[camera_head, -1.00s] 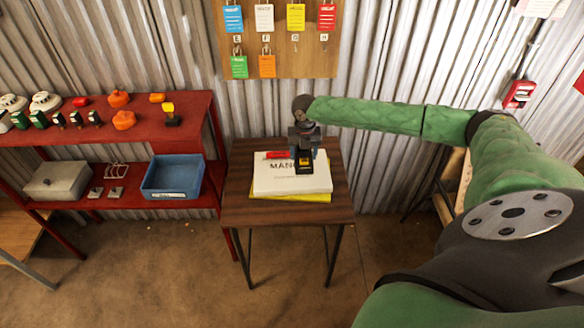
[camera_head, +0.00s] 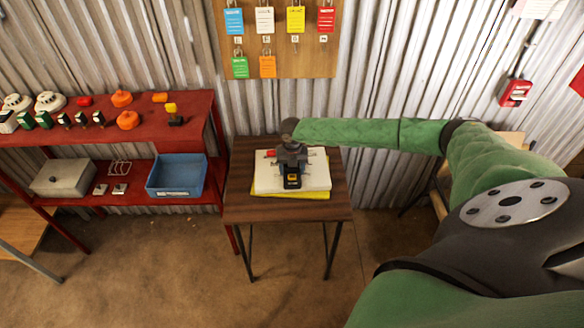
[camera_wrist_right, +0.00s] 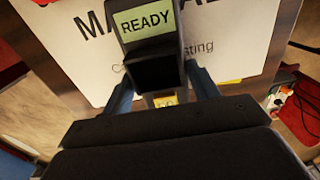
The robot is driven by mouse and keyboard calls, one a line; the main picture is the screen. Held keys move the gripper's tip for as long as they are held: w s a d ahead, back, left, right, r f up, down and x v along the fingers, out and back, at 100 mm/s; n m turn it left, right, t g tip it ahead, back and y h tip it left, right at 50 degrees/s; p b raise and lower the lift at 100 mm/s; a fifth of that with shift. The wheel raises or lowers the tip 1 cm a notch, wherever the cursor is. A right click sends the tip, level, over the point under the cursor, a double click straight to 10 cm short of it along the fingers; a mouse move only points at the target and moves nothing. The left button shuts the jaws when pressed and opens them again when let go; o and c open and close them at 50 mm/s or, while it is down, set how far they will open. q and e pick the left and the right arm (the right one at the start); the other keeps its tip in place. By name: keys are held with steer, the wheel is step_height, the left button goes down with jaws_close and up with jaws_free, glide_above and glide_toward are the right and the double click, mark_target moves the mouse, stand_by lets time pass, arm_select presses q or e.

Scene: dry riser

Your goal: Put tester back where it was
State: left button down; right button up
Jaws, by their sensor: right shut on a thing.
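The tester (camera_head: 292,183) is a dark handheld device with a yellow patch. In the right wrist view its lit screen (camera_wrist_right: 147,22) reads READY. My right gripper (camera_head: 291,168) is shut on it, with a finger on each side in the wrist view. The tester is over the white manual (camera_head: 318,172), which lies on a yellow book (camera_head: 322,195) on the small wooden table (camera_head: 245,208). I cannot tell whether the tester touches the manual. A red item (camera_head: 269,154) shows partly behind the gripper. My left gripper is out of view.
A red shelf (camera_head: 190,108) at left holds detectors and small devices on top. A blue bin (camera_head: 176,178) and a grey box (camera_head: 64,178) stand on its lower level. A board with coloured tags (camera_head: 265,65) hangs behind the table. The table's front part is clear.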

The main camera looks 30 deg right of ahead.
mark_target(292, 172)
steer(key=o, duration=1.1)
steer(key=shift+o, duration=0.2)
steer(key=shift+r, duration=0.25)
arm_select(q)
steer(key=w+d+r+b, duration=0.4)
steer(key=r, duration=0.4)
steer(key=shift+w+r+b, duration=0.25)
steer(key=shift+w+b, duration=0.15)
arm_select(e)
step_height(292, 172, up, 12)
steer(key=shift+f, duration=0.2)
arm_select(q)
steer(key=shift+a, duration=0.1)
